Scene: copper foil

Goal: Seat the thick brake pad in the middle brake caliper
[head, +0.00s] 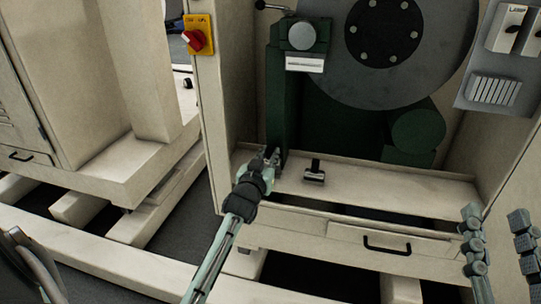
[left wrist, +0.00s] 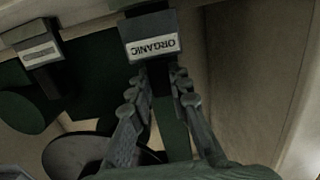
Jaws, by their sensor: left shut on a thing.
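My left gripper (head: 268,163) is at the left end of the cabinet shelf. In the left wrist view its fingers (left wrist: 161,88) are shut on the dark stem of a block labelled ORGANIC (left wrist: 151,36), whose label reads upside down. A second pad-like block (head: 314,176) with a dark handle stands on the shelf to the right; it also shows in the left wrist view (left wrist: 40,49). I cannot tell which is thicker. A green housing with a white label (head: 305,64) is beside the large disc; I cannot tell whether it is the middle caliper. My right gripper (head: 498,240) is open and empty, at lower right.
The shelf (head: 390,185) is bare right of the second block. A large grey disc (head: 340,75) and a green motor-like cylinder (head: 418,130) are above it. A drawer with a black handle (head: 387,247) is below. A red switch (head: 194,40) is on the left post.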

